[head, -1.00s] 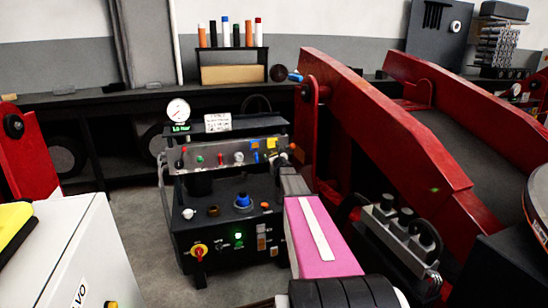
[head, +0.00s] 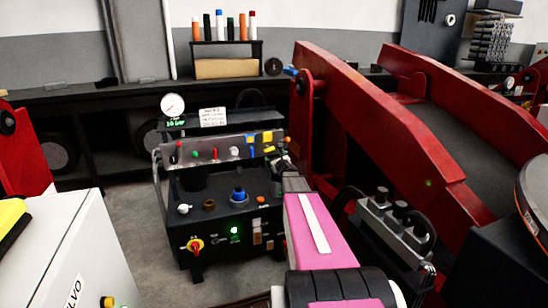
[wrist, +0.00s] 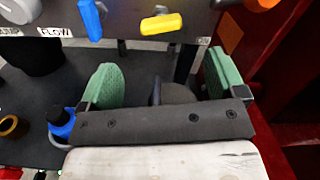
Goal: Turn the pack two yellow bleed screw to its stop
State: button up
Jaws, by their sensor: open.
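The power unit's front panel (head: 215,152) carries several coloured knobs and levers. A yellow screw handle (wrist: 160,23) lies level on the panel's edge in the wrist view, with a blue lever (wrist: 90,18) hanging to its left. Yellow parts (head: 267,137) also show at the panel's right end in the head view; the labels are too small to tell which pack each belongs to. My gripper (wrist: 160,75) is open and empty, its green pads on either side of the yellow handle's line but short of it. In the head view my gripper (head: 283,165) is at the panel's right end, partly hidden by my arm.
A pressure gauge (head: 172,104) stands above the unit. A red steel arm (head: 390,125) rises close on the right. A valve block (head: 395,218) sits beside it. A grey cabinet (head: 65,250) stands at left.

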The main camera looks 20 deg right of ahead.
aim_at(270, 151)
jog(key=shift+f, duration=0.1)
jog(key=w, duration=1)
jog(key=shift+w+d+f, duration=0.1)
jog(key=shift+w+f, duration=0.1)
dwell(0.4)
jog(key=c, duration=0.9)
